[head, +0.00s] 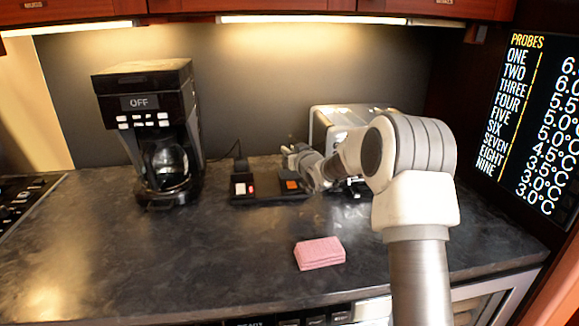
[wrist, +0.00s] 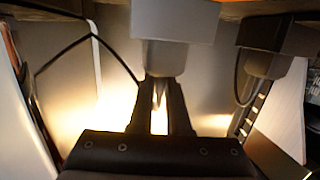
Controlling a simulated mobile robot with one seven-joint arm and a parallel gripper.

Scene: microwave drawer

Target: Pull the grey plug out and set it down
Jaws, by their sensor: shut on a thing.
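The grey plug (wrist: 175,22) fills the top middle of the wrist view as a pale grey block with a narrower lower part. My gripper (wrist: 160,88) is shut on that lower part, with its dark fingers close together. In the head view my gripper (head: 296,160) is above the right end of the black power strip (head: 263,199) on the counter. There I cannot pick the plug out from the gripper. I cannot tell whether its pins are in a socket.
A dark plug (wrist: 270,58) with a cord is close on the right in the wrist view. A coffee maker (head: 150,130) stands left of the strip; a toaster (head: 325,125) stands behind my arm. A pink sponge (head: 320,253) lies in front. The left front counter (head: 200,265) is clear.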

